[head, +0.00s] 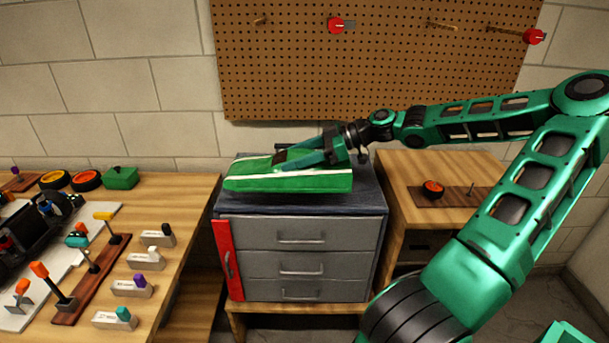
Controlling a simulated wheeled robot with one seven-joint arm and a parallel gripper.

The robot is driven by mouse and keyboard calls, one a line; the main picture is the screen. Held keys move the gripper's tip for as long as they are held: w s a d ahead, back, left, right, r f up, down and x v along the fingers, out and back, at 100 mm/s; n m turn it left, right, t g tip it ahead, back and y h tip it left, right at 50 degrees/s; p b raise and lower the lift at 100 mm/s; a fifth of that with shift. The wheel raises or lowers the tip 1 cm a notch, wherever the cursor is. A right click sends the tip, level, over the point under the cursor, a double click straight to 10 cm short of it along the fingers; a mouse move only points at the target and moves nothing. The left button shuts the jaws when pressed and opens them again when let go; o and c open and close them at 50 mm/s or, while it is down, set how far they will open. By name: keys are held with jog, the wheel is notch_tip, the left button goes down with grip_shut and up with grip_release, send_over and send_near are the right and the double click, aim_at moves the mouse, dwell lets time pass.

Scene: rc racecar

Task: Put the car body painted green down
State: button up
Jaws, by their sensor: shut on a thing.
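The green car body (290,183) has a white stripe and is at the top of the grey drawer cabinet (300,232), in the middle of the head view. It looks level. I cannot tell whether it rests on the cabinet top or hangs just above it. My gripper (290,158) reaches in from the right and is shut on the car body near its upper middle. My gripper hides part of the body's top and far side.
A pegboard (290,75) hangs behind.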

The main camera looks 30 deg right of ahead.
jog(key=d+f, duration=0.2)
jog(key=d, duration=0.1)
jog(key=d+f, duration=0.1)
jog(key=d, duration=0.1)
jog(key=shift+w+f, duration=0.1)
jog(key=shift+w, duration=0.25)
jog(key=shift+f, duration=1.95)
jog(key=o, duration=1.1)
